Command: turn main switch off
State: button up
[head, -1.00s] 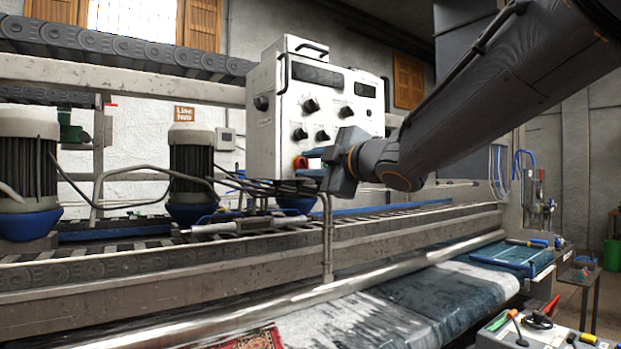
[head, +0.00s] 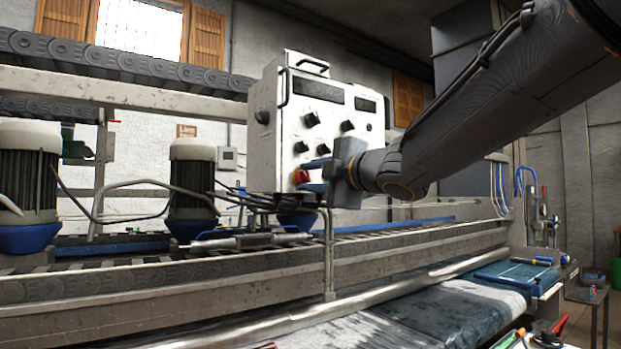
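The white control box (head: 290,120) stands above the machine's rail in the head view. A red rotary switch with some yellow around it (head: 301,177), likely the main switch, sits low on the box's front face. My gripper (head: 311,175) is right in front of it, coming from the right.
Several black knobs (head: 311,119) sit just above the gripper on the box. Motors with blue bases (head: 192,190) and cables are at left. A long rail (head: 180,282) and a pipe post (head: 328,255) lie below. A wall and window are behind.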

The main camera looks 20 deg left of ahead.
jog(key=o, duration=0.3)
jog(key=b+v, duration=0.1)
jog(key=v, duration=0.6)
jog(key=shift+s+d, duration=0.25)
jog(key=shift+s, duration=0.05)
